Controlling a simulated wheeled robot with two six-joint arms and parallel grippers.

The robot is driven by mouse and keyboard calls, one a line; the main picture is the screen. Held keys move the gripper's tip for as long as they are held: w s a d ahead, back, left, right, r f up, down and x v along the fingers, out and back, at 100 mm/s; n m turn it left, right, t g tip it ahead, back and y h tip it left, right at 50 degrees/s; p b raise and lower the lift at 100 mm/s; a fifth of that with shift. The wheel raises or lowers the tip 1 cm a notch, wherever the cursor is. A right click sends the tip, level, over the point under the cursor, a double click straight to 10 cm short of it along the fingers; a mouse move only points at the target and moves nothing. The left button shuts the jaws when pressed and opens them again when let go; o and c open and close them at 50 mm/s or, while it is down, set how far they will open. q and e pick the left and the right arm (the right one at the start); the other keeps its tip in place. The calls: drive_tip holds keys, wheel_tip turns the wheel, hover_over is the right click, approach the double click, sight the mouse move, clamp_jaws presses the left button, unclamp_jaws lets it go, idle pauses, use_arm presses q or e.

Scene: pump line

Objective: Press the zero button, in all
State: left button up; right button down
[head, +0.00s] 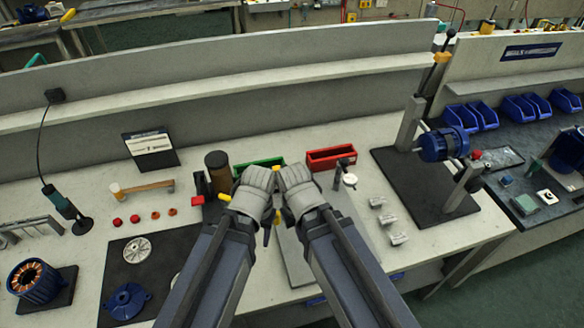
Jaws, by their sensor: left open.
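No button marked zero can be made out in the head view. A small round white dial gauge (350,180) on a dark post stands just right of my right gripper, over a grey plate (348,209). My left gripper (256,186) is open over the middle of the bench, in front of a green bin. My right gripper (297,185) is close beside it, in front of a red bin; its jaw opening is not clear. Both grippers and forearms hide part of the bench and the plate.
The green bin (262,163), red bin (331,157) and brown cylinder (218,172) stand behind. A press with a blue motor (444,144) is at right. A hammer (147,189), a black mat (178,253) and a copper-wound stator (35,280) lie left. Grey blocks (388,219) sit right.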

use_arm(q)
drive_tip(key=shift+o, duration=0.8)
drive_tip(key=o, duration=0.4)
wheel_tip(320, 180, up, 3)
drive_tip(key=p, duration=0.3)
use_arm(e)
wheel_tip(320, 180, up, 12)
drive_tip(key=m+t+y+p, duration=0.2)
drive_tip(key=m+t+y, duration=0.1)
drive_tip(key=t+y, duration=0.4)
hover_over(276, 169)
drive_tip(key=y, duration=0.1)
use_arm(q)
drive_tip(key=shift+o, duration=0.2)
wheel_tip(276, 169, up, 2)
drive_tip(key=shift+r, duration=0.1)
use_arm(e)
drive_tip(key=shift+s+d+f+g, duration=0.15)
drive_tip(key=shift+s+d+g, duration=0.15)
drive_tip(key=shift+d, duration=0.1)
use_arm(q)
drive_tip(key=shift+f, duration=0.2)
use_arm(e)
drive_tip(key=shift+f, duration=0.2)
